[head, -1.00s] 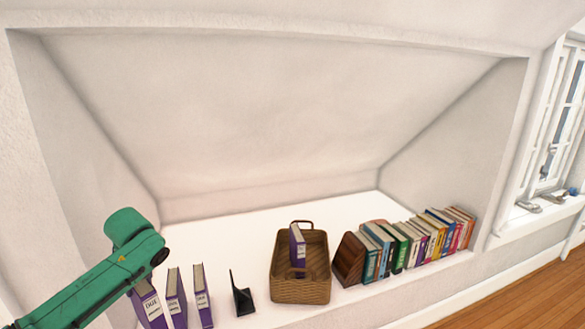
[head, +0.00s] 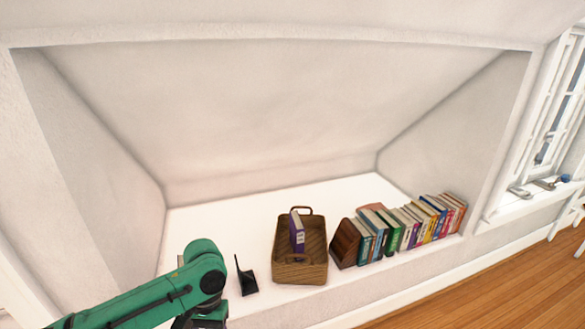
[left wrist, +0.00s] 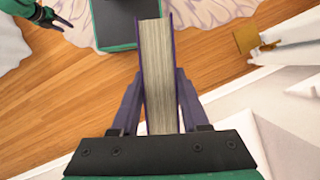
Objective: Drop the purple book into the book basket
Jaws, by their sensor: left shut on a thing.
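The book basket (head: 300,273), brown wicker with a loop handle, stands on the white ledge in the head view. A purple book (head: 297,232) stands upright inside it. My left gripper (left wrist: 160,105) is shut on another purple book (left wrist: 159,70), with a finger on each side and its page edges facing the camera. In the head view my left arm comes in at the bottom left, left of the basket; its fingers and the held book are not visible there.
A black bookend (head: 246,278) stands between my left arm and the basket. A row of coloured books (head: 405,230) with a brown wooden bookend (head: 345,243) stands right of the basket. The ledge behind is clear; the sloped ceiling hangs low over it.

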